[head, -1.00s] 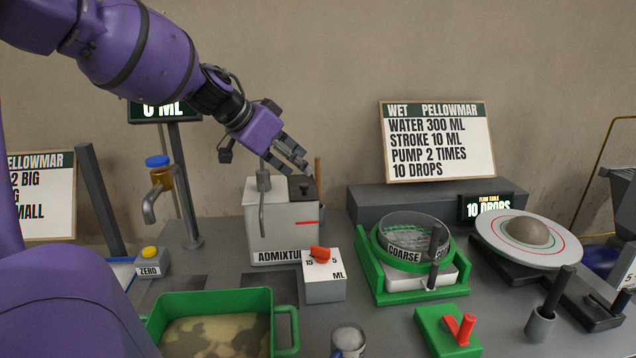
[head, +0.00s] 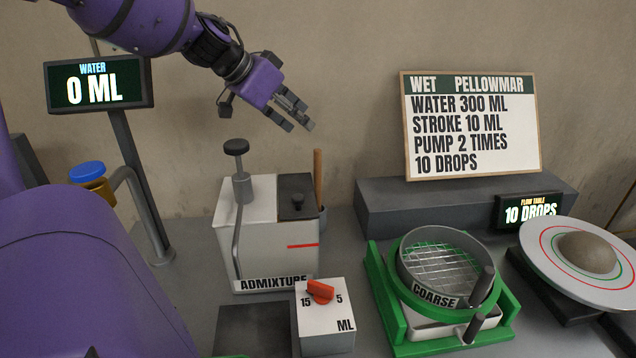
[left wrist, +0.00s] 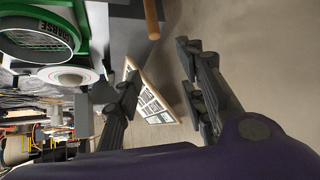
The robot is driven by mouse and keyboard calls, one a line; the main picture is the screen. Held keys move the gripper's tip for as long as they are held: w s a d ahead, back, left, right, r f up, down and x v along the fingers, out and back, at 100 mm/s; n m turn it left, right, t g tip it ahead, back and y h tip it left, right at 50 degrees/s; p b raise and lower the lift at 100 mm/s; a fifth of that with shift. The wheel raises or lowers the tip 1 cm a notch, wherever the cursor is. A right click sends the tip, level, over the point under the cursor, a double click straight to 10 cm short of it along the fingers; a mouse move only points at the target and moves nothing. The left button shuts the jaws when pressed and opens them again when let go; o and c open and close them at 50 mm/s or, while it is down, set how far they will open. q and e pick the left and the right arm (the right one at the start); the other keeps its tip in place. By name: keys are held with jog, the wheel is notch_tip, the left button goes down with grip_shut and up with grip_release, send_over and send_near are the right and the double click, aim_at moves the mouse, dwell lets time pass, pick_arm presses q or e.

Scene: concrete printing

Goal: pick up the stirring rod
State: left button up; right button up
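The stirring rod looks to be the thin wooden rod (head: 318,180) that stands upright in a grey holder at the right side of the admixture box (head: 262,262). The rod also shows at the top of the left wrist view (left wrist: 152,18), and its lower part is hidden in the holder in the head view. My left gripper (head: 298,118) is above the rod in the picture and a little to its left. In the left wrist view, its fingers (left wrist: 158,65) are spread apart with nothing between them. My right gripper is not in view.
The admixture box has a pump knob (head: 236,148) and a bent spout on its left. A dial block (head: 325,318) stands in front. A green sieve stand (head: 392,325) is to the right, and a sign board (head: 470,125) stands behind on a grey ledge (head: 375,207).

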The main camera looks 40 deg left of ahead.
pick_arm(q)
send_near(316, 164)
jog(key=w+f, duration=0.1)
jog(key=w, duration=0.1)
jog(key=b+x, duration=0.1)
jog(key=x, duration=0.3)
jog(key=b+x, duration=0.2)
jog(key=x, duration=0.2)
jog(key=shift+a+f+b, duration=0.1)
jog(key=shift+f+b, duration=0.2)
jog(key=shift+f, duration=0.2)
jog(key=shift+w, duration=0.15)
jog(key=shift+r, duration=0.15)
grip_shut()
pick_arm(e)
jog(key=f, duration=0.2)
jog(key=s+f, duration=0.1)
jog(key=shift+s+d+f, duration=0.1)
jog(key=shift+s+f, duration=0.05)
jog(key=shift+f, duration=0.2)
